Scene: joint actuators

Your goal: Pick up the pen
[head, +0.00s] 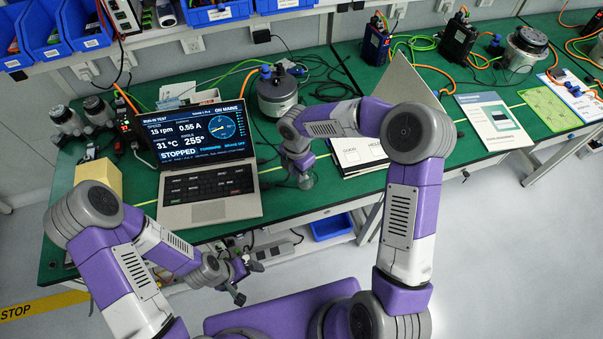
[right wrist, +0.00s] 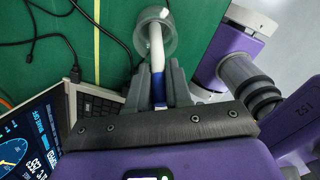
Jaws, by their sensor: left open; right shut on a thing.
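The pen (right wrist: 156,52), white with a blue section, shows in the right wrist view. My right gripper (right wrist: 158,85) is shut on the pen near its blue section. The pen's far end lies within the outline of a clear round cup (right wrist: 171,36); I cannot tell whether it touches the cup. In the head view my right gripper (head: 304,178) is low over the green table, just right of the laptop, and hides the pen. My left gripper (head: 240,280) is open and empty, in front of the table's front edge.
The open laptop (head: 215,212) stands left of my right gripper, with a yellow block (head: 98,178) further left. A grey motor (head: 277,95) and black cables lie behind. A white binder (head: 358,155) lies to the right.

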